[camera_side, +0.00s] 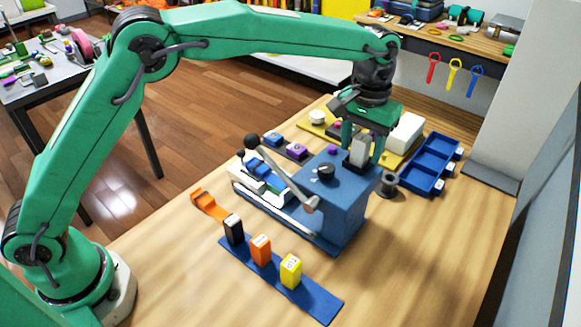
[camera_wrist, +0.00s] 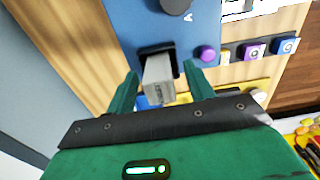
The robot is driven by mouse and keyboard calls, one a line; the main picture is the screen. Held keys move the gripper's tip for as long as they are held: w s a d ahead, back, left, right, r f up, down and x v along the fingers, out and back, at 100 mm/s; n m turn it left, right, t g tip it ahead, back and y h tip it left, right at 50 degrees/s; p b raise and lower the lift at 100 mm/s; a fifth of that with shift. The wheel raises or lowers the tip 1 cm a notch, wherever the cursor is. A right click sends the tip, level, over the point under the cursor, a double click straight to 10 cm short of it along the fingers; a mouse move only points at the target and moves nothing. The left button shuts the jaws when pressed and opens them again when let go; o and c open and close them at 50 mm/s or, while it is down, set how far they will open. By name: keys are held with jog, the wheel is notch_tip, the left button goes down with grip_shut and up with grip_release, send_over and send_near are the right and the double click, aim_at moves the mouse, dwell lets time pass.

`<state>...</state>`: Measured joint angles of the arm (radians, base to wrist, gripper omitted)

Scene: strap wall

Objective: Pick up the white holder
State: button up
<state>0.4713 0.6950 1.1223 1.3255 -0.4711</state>
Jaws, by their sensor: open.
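The white holder (camera_side: 360,149), a pale grey-white block, stands upright in a black slot on top of the blue machine (camera_side: 343,205). It also shows in the wrist view (camera_wrist: 159,82), rising from the black slot (camera_wrist: 157,52). My gripper (camera_side: 363,146) is directly over the slot with its fingers pointing down. In the wrist view my gripper (camera_wrist: 162,88) is open, with one green finger on each side of the holder. Small gaps show between the fingers and the holder. The holder's lower end is hidden in the slot.
The machine has a black knob (camera_side: 326,171) and a lever with a ball end (camera_side: 252,142). A blue rack (camera_side: 315,298) holds black, orange and yellow holders in front. A blue divided tray (camera_side: 423,181) and a white box (camera_side: 406,132) stand behind on the right.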

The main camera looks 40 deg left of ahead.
aim_at(363, 137)
jog(key=shift+f, duration=0.35)
jog(key=c, duration=1.1)
jog(key=shift+r, duration=0.2)
jog(key=shift+r, duration=0.55)
notch_tip(363, 137, up, 3)
jog(key=shift+f, duration=0.15)
jog(key=s+d+r, duration=0.2)
jog(key=s, duration=0.1)
jog(key=s+d+r, duration=0.2)
jog(key=s, duration=0.1)
jog(key=s+d+r, duration=0.2)
jog(key=s+r, duration=0.1)
jog(key=s, duration=0.1)
jog(key=shift+d, duration=0.1)
